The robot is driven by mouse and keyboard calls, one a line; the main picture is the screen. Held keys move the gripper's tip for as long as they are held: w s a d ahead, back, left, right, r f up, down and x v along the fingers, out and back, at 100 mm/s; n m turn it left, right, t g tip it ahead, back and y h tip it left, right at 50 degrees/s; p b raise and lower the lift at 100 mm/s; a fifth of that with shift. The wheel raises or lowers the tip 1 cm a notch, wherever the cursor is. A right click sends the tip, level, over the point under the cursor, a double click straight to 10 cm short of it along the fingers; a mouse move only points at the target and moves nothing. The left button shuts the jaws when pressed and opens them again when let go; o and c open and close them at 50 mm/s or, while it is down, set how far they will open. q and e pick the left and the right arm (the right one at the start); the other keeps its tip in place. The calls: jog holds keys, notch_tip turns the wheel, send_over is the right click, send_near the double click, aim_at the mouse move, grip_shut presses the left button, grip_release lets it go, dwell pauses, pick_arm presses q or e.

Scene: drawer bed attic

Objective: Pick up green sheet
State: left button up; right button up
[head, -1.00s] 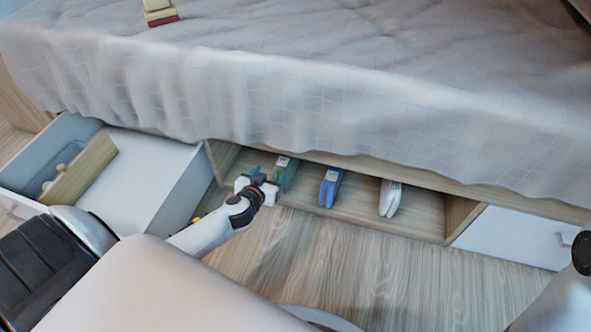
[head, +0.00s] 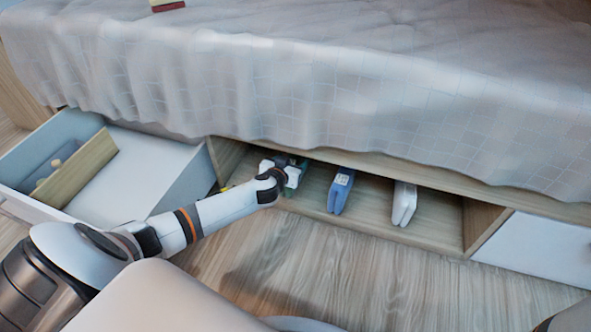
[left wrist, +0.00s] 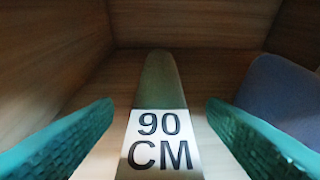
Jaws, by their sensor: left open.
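The green sheet (left wrist: 160,85) is a folded packet with a white label reading "90 CM". In the left wrist view it stands upright between the two teal fingers of my left gripper (left wrist: 158,135), with a gap on each side. In the head view my left gripper (head: 282,172) reaches into the shelf under the bed and hides most of the green sheet (head: 298,172). The left gripper is open. My right gripper is not in view.
A blue packet (head: 340,191) and a white packet (head: 404,204) stand in the shelf to the right; the blue one also shows in the wrist view (left wrist: 280,95). An open drawer (head: 178,182) is on the left. The bed's cover (head: 300,95) hangs above the shelf.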

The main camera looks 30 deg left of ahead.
pick_arm(q)
grip_shut()
dwell(0.3)
jog(key=shift+r, duration=0.2)
